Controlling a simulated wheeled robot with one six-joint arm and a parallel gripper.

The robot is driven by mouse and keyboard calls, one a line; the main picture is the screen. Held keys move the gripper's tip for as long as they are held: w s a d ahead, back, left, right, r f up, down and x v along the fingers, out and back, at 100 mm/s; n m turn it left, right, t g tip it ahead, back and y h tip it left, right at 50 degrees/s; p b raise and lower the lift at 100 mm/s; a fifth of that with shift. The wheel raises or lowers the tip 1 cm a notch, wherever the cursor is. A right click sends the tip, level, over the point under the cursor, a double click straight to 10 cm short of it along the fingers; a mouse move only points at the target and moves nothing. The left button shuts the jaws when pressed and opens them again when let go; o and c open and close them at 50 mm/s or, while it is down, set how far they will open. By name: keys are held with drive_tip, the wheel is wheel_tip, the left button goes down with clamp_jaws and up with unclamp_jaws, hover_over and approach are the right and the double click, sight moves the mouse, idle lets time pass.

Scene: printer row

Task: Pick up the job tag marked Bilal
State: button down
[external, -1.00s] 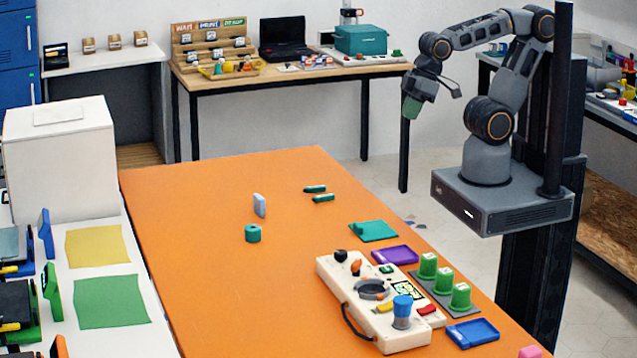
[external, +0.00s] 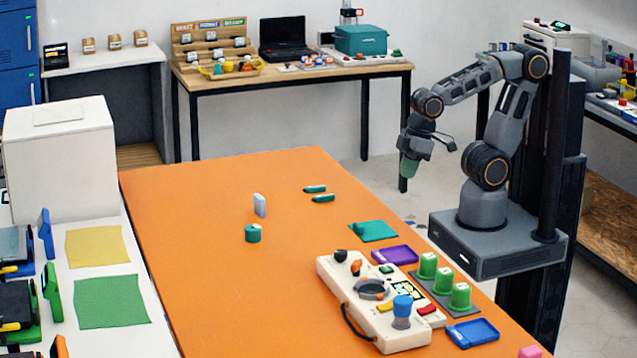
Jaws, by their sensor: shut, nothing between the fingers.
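My gripper (external: 408,169) hangs in the air beyond the right edge of the orange table, fingers pointing down. Its green fingertips are together and hold nothing. No tag with the name Bilal can be read in this view. Several small white labelled pieces (external: 211,36) sit on a wooden stepped rack (external: 182,58) on the back bench, under coloured header signs. Their lettering is too small to make out. My gripper is well to the right of that rack and in front of the back bench.
The orange table (external: 200,230) holds a cream control box (external: 350,305), a green cylinder (external: 253,234), an upright pale blue piece (external: 260,204), two dark green pieces (external: 316,189) and coloured trays (external: 473,332). Its left half is mostly clear. A black laptop (external: 283,40) stands on the back bench.

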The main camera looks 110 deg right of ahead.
drive_tip(key=c, duration=1)
unclamp_jaws()
drive_tip(key=shift+o, duration=0.2)
